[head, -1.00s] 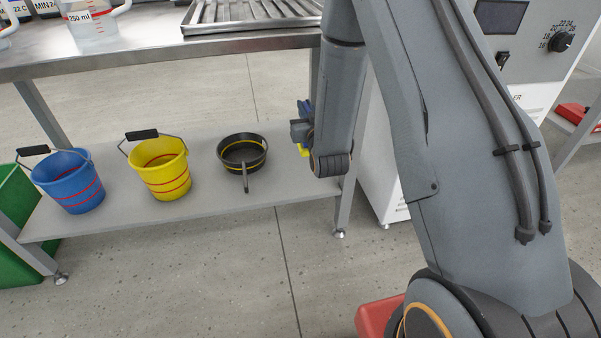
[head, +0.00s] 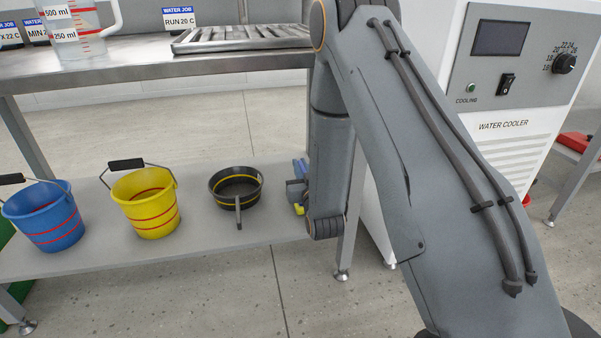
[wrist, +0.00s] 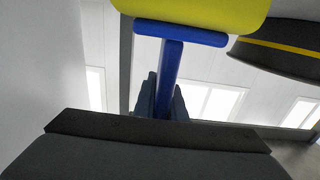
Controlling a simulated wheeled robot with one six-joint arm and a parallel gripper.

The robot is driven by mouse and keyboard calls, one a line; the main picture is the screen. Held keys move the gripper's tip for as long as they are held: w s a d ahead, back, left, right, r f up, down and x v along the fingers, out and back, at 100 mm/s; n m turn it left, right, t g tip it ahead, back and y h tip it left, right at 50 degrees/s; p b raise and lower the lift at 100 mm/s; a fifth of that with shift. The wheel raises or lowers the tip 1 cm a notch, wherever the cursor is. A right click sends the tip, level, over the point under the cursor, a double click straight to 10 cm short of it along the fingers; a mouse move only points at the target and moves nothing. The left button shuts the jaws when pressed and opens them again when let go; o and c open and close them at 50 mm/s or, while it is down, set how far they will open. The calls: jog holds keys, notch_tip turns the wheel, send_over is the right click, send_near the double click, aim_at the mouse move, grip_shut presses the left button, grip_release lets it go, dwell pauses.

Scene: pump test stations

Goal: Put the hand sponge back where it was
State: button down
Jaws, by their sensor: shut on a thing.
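The hand sponge shows in the wrist view as a yellow block (wrist: 190,12) on a blue handle (wrist: 170,75). My gripper (wrist: 166,100) is shut on the blue handle, with a dark finger on each side of it. In the head view my gripper (head: 296,188) is just right of the black pan, near the right end of the lower shelf. A small yellow part of the sponge (head: 298,209) shows below it; my arm hides the rest. I cannot tell whether the sponge touches the shelf.
The lower shelf (head: 110,254) holds a blue bucket (head: 45,217), a yellow bucket (head: 148,205) and a black pan (head: 237,188) with its handle toward the front. The pan also shows close by in the wrist view (wrist: 285,62). A table leg (head: 347,235) and water cooler (head: 515,125) stand right.

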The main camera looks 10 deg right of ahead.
jog(key=shift+f, duration=0.25)
jog(key=shift+f, duration=0.15)
jog(key=c, duration=1.8)
grip_release()
jog(key=shift+s+r, duration=0.1)
jog(key=shift+r, duration=0.1)
jog(key=s+p, duration=0.5)
jog(key=s, duration=0.7)
jog(key=shift+p, duration=0.35)
jog(key=shift+w, duration=0.1)
